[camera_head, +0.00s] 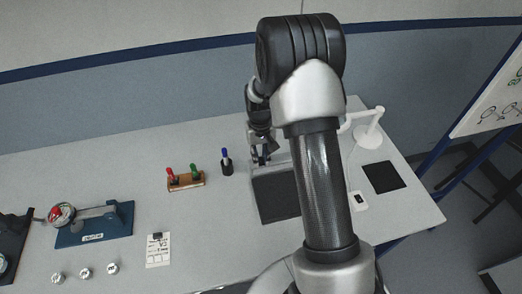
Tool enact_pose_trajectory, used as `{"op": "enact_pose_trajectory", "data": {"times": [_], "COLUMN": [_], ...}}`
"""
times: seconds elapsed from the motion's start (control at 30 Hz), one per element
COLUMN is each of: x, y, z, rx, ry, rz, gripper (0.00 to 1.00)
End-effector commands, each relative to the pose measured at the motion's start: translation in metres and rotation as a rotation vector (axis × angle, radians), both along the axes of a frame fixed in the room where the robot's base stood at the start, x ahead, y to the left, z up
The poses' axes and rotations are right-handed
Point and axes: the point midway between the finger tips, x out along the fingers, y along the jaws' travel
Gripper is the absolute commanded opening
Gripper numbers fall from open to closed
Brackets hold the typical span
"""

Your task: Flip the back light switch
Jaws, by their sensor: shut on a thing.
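My gripper (261,156) is small in view, pointing down at the back left of a dark box with a grey top edge (276,196). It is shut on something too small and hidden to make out. A small white switch unit with a dark patch (358,201) lies to the right of my arm, near the white desk lamp (368,134). I cannot tell whether this is the back light switch, and no other light switch is clearly visible. My arm hides part of the table between the box and the lamp.
A wooden block with red and green markers (186,181) and a blue marker in a black holder (227,163) stand left of my gripper. A black pad (384,177) lies at right. A blue fixture (95,224), a white card (158,250) and small metal parts lie at left.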

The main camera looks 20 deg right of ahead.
Motion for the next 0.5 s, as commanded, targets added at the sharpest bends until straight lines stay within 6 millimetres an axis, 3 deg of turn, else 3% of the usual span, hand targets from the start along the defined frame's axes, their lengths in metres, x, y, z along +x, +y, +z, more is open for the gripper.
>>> {"op": "enact_pose_trajectory", "data": {"times": [0.4, 0.43, 0.5], "x": [0.0014, 0.0014, 0.0013], "y": [-0.0002, -0.0003, -0.0003], "z": [-0.0002, -0.0002, -0.0002], "rx": [0.005, 0.005, 0.005], "ry": [0.025, 0.025, 0.025], "rz": [0.000, 0.000, 0.000], "gripper": [0.00, 0.18, 0.23]}}
